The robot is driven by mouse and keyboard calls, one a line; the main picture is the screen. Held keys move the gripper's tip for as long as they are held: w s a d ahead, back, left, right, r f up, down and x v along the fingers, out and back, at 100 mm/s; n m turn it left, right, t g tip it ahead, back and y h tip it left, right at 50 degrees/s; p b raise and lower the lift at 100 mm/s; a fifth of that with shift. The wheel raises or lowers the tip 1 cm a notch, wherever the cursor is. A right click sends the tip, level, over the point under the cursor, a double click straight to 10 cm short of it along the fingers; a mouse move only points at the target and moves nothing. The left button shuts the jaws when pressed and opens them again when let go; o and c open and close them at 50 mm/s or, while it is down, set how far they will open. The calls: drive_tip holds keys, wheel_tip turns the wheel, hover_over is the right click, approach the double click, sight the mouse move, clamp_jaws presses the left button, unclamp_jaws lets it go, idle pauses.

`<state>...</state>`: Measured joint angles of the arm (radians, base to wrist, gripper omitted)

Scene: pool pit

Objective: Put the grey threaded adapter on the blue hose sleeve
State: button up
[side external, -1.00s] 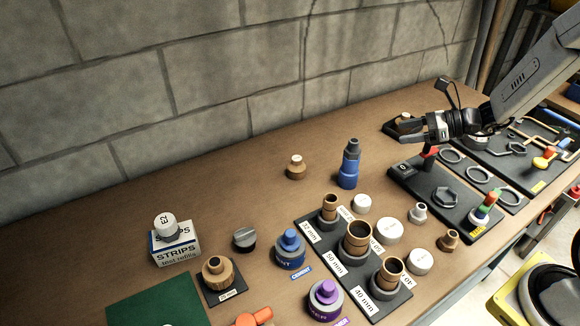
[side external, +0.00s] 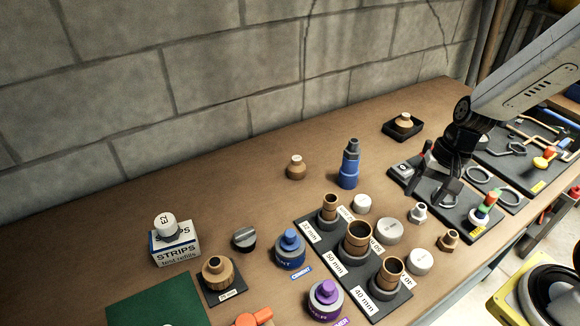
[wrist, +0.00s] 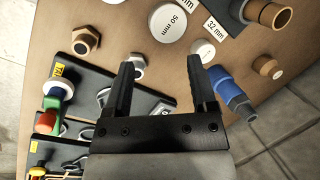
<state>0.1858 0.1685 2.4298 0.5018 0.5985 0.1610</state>
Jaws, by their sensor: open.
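The grey threaded adapter (side external: 418,212) stands on the bare table, right of the white 32 mm and 50 mm caps. In the wrist view the adapter (wrist: 138,62) shows just inside my left-hand finger, partly covered by it. The blue hose sleeve (side external: 348,170) stands upright near the back of the table, with a dark grey stepped top. In the wrist view the sleeve (wrist: 224,82) lies beyond my right-hand finger. My gripper (side external: 438,186) points down above the dark tool board, open and empty, behind and right of the adapter. Its fingers (wrist: 158,66) are apart.
A brown hex fitting (side external: 449,240) stands right of the adapter. A black board (side external: 330,258) with several brown pipe stubs stands to the left. The tool board (side external: 436,196) holds coloured rings and a hex ring. Bare table lies behind the sleeve.

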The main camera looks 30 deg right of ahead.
drive_tip(key=n+h, duration=0.1)
drive_tip(key=n, duration=0.2)
drive_tip(key=r+n+t+h, duration=0.1)
drive_tip(key=n, duration=0.2)
drive_tip(key=n+t+h, duration=0.1)
drive_tip(key=n, duration=0.1)
drive_tip(key=shift+s+a+r+n, duration=0.25)
drive_tip(key=shift+s+r+n, duration=0.05)
drive_tip(key=shift+n, duration=0.1)
